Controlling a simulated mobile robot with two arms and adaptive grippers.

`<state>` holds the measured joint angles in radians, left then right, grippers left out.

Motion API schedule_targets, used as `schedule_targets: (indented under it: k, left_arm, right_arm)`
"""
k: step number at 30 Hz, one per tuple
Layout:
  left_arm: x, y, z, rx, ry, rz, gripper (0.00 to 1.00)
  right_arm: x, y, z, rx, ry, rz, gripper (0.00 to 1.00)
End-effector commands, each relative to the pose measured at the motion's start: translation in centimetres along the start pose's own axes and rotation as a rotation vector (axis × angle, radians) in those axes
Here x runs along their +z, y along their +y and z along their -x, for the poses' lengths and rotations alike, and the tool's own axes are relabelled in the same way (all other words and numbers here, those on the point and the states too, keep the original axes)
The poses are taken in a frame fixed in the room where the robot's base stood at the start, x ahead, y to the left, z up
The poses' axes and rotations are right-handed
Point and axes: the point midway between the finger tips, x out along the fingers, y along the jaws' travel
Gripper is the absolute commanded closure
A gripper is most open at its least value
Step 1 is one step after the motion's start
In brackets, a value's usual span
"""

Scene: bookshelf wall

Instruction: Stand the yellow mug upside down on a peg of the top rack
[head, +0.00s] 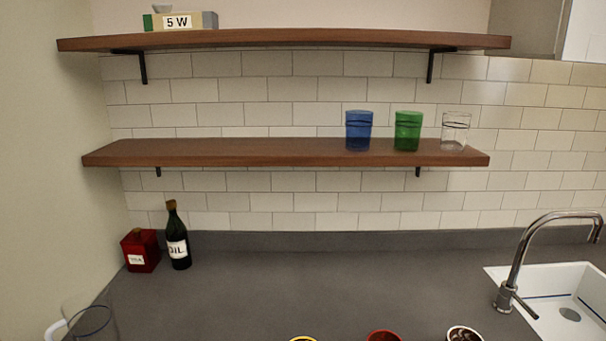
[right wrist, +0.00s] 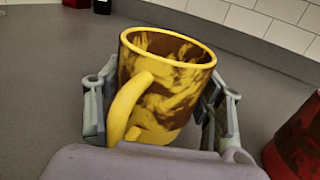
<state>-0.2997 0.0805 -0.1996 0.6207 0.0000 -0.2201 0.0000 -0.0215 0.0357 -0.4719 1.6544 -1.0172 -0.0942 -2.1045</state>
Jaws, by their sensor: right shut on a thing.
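The yellow mug (right wrist: 165,85) has brown patches and is upright in the right wrist view, its opening up and its handle towards the camera. In the head view only a bit of its yellow rim (head: 303,339) shows at the bottom edge. My right gripper (right wrist: 158,105) is shut on the mug, one finger on each side of its body. The mug's base is hidden, so I cannot tell if it touches the counter. My left gripper is in neither view. I see no rack with pegs in these frames.
A red mug (right wrist: 298,140) stands close right of the gripper; a white-rimmed mug (head: 464,335) is further right. Glasses stand on the lower shelf (head: 240,152); the upper shelf (head: 300,39) is above. An oil bottle (head: 178,240) and sink (head: 555,290) flank clear counter (head: 330,275).

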Motion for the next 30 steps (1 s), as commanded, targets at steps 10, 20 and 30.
schedule_targets:
  k: [10, 20, 30]
  left_arm:
    - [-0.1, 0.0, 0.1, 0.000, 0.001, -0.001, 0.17]
    - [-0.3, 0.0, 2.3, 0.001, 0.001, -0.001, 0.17]
    - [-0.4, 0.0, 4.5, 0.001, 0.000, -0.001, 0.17]
  right_arm:
    - [0.2, 0.0, 0.0, 0.001, -0.002, 0.000, 0.65]
    - [2.5, 0.0, 0.0, 0.001, -0.002, 0.001, 0.65]
    - [4.9, 0.0, 0.0, 0.001, -0.002, 0.001, 0.65]
